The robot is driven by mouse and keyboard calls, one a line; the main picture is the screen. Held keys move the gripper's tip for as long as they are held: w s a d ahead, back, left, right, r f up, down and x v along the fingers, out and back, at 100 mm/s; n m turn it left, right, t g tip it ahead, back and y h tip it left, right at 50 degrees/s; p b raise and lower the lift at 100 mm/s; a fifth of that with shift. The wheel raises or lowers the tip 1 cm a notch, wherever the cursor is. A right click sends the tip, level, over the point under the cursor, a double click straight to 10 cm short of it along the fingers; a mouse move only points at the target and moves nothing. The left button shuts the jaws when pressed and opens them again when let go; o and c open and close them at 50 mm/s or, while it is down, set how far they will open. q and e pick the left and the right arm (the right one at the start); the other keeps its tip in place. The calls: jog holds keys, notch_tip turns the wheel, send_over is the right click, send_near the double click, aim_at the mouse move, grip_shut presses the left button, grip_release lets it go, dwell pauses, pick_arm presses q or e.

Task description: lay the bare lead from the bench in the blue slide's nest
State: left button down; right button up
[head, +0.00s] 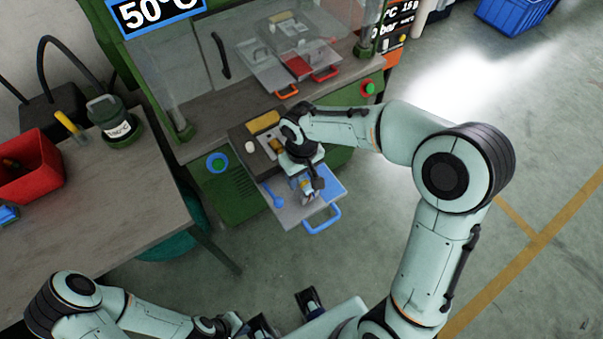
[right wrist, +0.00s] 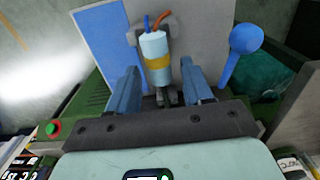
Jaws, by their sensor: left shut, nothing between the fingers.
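The bare lead (right wrist: 155,56) is a pale cylinder with a yellow band, a blue and a red-brown wire at one end and dark prongs at the other. It is over the grey plate of the blue slide (head: 290,214), where the nest is largely hidden; I cannot tell whether it is seated. My right gripper (right wrist: 161,88) is at the lead, its blue fingers spread either side of the prong end with visible gaps. In the head view the right gripper (head: 308,186) is above the slide. My left gripper (head: 262,326) is shut and empty at the bottom edge, away from the slide.
The slide has a blue handle (head: 322,220) and a blue knob (head: 268,190) beside the nest area. Red and orange-handled slides (head: 300,66) sit inside the green machine. The bench (head: 110,205) at left carries a red bin (head: 30,168) and a dark green pot (head: 112,122).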

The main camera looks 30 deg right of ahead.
jog(key=shift+r, duration=0.1)
notch_tip(320, 180, up, 13)
jog(key=p, duration=0.1)
jog(key=shift+p, duration=0.35)
dwell(0.7)
